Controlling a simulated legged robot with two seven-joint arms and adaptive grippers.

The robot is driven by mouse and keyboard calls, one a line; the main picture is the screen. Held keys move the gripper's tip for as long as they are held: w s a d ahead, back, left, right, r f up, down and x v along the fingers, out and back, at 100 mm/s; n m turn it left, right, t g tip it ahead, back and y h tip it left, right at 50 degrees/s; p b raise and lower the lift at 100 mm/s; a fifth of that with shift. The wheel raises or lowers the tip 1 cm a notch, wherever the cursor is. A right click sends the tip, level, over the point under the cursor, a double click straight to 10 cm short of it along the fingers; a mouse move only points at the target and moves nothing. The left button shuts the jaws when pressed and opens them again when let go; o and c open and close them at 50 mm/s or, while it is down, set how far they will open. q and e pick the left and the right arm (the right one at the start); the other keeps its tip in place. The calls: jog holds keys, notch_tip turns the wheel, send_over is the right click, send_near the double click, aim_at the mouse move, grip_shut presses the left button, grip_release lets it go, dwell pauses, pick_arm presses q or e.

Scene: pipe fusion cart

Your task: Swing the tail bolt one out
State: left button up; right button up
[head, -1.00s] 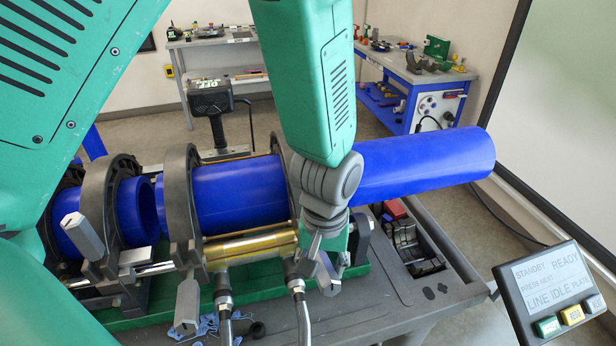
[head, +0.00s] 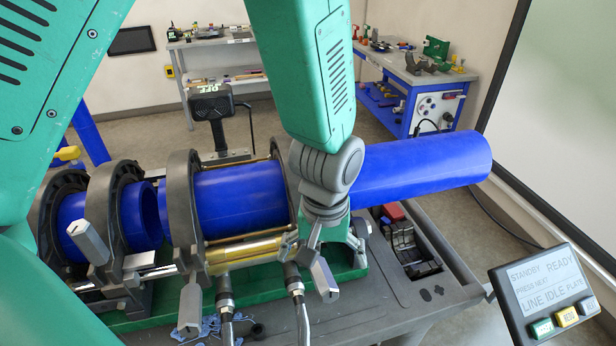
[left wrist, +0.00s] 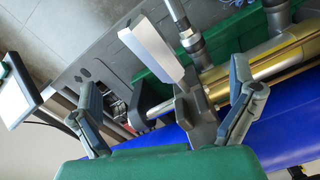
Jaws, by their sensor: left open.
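Several grey tail bolts with flat paddle ends hang at the front of the clamp rings. The right-hand tail bolt (head: 325,281) shows below my left gripper (head: 333,238) at the right-most clamp. In the left wrist view this grey bolt (left wrist: 152,52) stands between the two spread fingers of my left gripper (left wrist: 166,85), with a visible gap to each. The gripper is open and empty. The middle tail bolt (head: 190,308) and left tail bolt (head: 88,239) are farther left. My wrist hides the top of the right-most clamp. My right gripper is not in view.
Blue pipe (head: 425,167) runs through the clamp rings (head: 182,200). Hydraulic hoses (head: 302,315) rise to the brass cylinder (head: 250,250) close left of the bolt. A control panel (head: 545,287) stands at the right.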

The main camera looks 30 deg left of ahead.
pick_arm(q)
jog(key=shift+r, duration=2.65)
